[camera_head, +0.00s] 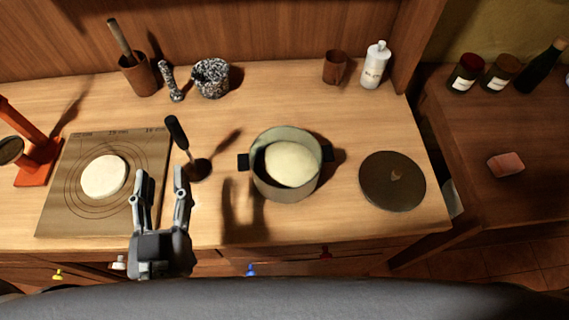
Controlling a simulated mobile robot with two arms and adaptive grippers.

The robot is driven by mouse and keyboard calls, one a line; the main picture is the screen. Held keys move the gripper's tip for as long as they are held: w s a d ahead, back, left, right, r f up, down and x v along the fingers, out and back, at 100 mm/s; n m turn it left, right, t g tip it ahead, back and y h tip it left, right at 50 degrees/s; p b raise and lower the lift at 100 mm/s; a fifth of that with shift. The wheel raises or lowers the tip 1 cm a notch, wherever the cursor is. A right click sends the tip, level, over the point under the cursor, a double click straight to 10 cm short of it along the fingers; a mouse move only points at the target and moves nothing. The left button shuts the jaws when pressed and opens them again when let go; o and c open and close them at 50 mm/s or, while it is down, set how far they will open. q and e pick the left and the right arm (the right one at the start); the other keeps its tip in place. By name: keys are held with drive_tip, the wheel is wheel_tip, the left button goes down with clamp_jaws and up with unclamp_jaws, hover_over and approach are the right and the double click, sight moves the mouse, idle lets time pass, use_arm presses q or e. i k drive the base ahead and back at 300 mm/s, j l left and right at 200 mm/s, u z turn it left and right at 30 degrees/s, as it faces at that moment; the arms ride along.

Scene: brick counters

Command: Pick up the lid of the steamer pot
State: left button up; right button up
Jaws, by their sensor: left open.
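The steamer pot (290,190) stands open on the wooden counter, with a dark handle on each side and a pale round dough-like thing (291,164) inside. A round dark brown lid (392,182) with a small knob lies flat on the counter to the right of the pot, apart from it. My left gripper (163,173) is open and empty, fingers pointing away from me, over the front of the counter, left of the pot and far from the lid. My right gripper is not in view.
A marked board (70,215) with a flat white disc (104,176) lies at left. A dark-handled tool (178,132) stands left of the pot. A mortar (211,78), brown cup (335,67) and white bottle (375,65) stand at the back. Jars (466,74) stand on the right counter.

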sight(391, 180)
drive_tip(key=z, duration=1.05)
drive_tip(key=u, duration=1.05)
drive_tip(key=k+j, duration=0.15)
drive_tip(key=k, duration=0.2)
drive_tip(key=k+j, duration=0.2)
drive_tip(key=k, duration=0.2)
drive_tip(key=i, duration=0.4)
